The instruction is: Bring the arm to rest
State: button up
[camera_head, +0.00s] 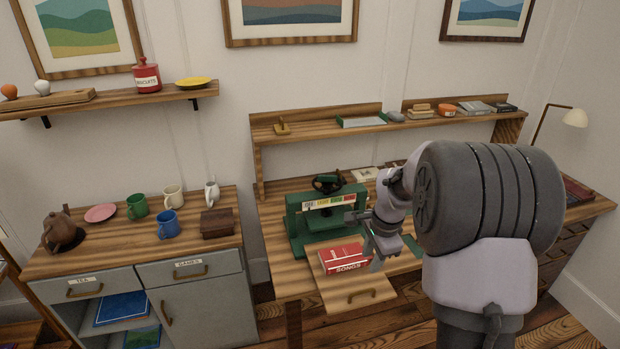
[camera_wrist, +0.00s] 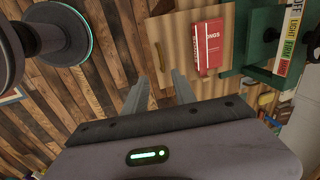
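A red book marked SONGS (camera_head: 345,258) lies on a pulled-out wooden drawer or board (camera_head: 345,292) at the desk front. The red book (camera_wrist: 208,47) also shows in the wrist view, beyond the fingertips. In the head view, my gripper overlaps the book's right end; I cannot tell whether they touch.
A wall shelf (camera_head: 290,137) runs above the desk (camera_head: 278,250). A cabinet (camera_head: 200,298) with mugs and a teapot stands at left. A lamp (camera_head: 575,118) stands at right.

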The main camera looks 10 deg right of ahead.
jog(key=s+a+r+n+t+b, duration=0.3)
jog(key=s+a+r+n, duration=0.5)
jog(key=s+a+r, duration=0.65)
jog(key=s+a+f+n+y, duration=0.1)
jog(key=s+a+n, duration=0.1)
jog(key=s, duration=0.4)
jog(key=s+a+f+n+b, duration=0.1)
jog(key=s+a+n, duration=0.1)
jog(key=s, duration=0.4)
jog(key=shift+s+a+f+n+t+y, duration=0.3)
jog(key=shift+f+n+y, duration=0.1)
jog(key=shift+n, duration=0.1)
